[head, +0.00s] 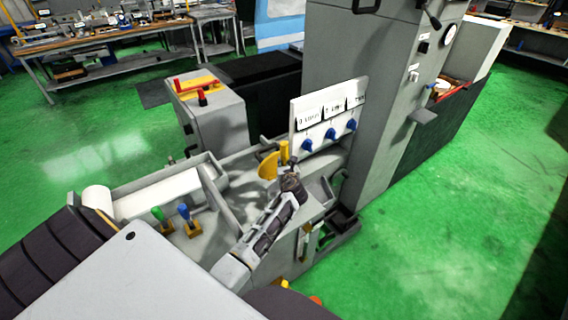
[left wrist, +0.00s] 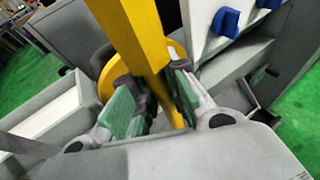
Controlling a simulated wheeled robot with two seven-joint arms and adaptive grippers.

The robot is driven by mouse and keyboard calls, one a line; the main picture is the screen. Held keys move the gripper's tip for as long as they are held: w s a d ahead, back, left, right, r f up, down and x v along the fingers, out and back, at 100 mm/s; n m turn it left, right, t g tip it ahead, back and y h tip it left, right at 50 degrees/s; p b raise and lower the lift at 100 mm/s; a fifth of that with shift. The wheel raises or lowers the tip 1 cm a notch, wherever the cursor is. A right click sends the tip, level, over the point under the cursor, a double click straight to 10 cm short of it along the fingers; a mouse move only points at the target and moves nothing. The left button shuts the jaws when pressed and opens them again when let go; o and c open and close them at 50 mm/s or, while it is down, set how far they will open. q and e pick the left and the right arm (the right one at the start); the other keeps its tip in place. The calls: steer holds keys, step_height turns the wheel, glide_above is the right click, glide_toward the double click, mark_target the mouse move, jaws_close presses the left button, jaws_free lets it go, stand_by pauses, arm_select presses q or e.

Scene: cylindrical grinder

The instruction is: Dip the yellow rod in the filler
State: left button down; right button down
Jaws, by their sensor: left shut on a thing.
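A yellow rod (head: 284,152) stands roughly upright above the machine bed, near the white panel. In the left wrist view, the thick yellow rod (left wrist: 141,38) runs down between the green-padded fingers of my left gripper (left wrist: 155,106). In the head view my left gripper (head: 291,176) is around the rod's lower part, shut on it. A yellow round part (head: 268,167) is just left of the rod, and shows behind the fingers in the wrist view (left wrist: 104,70). I cannot tell which part is the filler. My right gripper is not in view.
A white panel (head: 321,113) with blue knobs stands right behind the rod. Green (head: 158,213) and blue (head: 184,211) handles stand on the bed at left. A tall grey machine column (head: 345,60) rises behind right. Green floor is clear at right.

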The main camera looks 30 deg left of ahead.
mark_target(285, 157)
arm_select(q)
step_height(285, 157, down, 6)
steer(key=b, duration=0.3)
steer(key=shift+f, duration=0.2)
stand_by(0.6)
steer(key=shift+r, duration=0.1)
stand_by(1.1)
steer(key=shift+r+p, duration=2.5)
steer(key=shift+r, duration=2.9)
